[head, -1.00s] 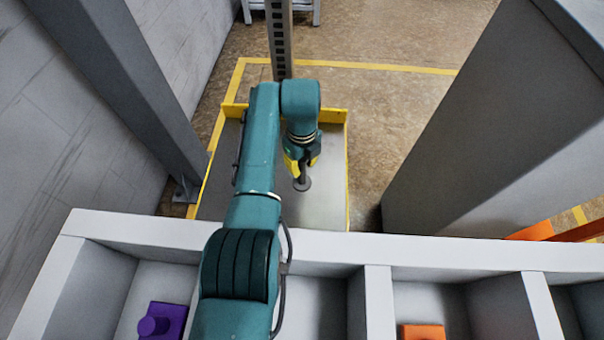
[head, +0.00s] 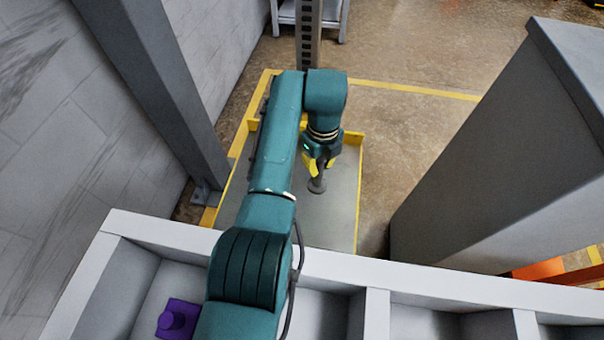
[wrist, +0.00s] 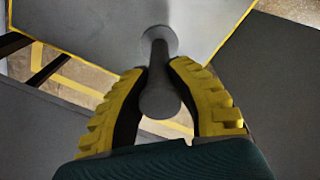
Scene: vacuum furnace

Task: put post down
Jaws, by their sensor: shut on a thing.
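The post (head: 318,183) is a dark grey rod with a wider round disc at its lower end. My gripper (head: 317,170), with yellow fingers, is shut on the post and holds it upright over a grey metal plate (head: 338,225) with yellow edges. In the wrist view the post (wrist: 158,65) runs between the two yellow fingers (wrist: 158,88), its round end near the camera and its disc at the far end against the plate. I cannot tell whether the disc touches the plate.
A white compartmented tray (head: 335,270) stands in front, with a purple block (head: 178,318) in its left compartment. A grey column (head: 150,90) rises at the left and a large grey cabinet (head: 510,150) at the right. The plate around the post is bare.

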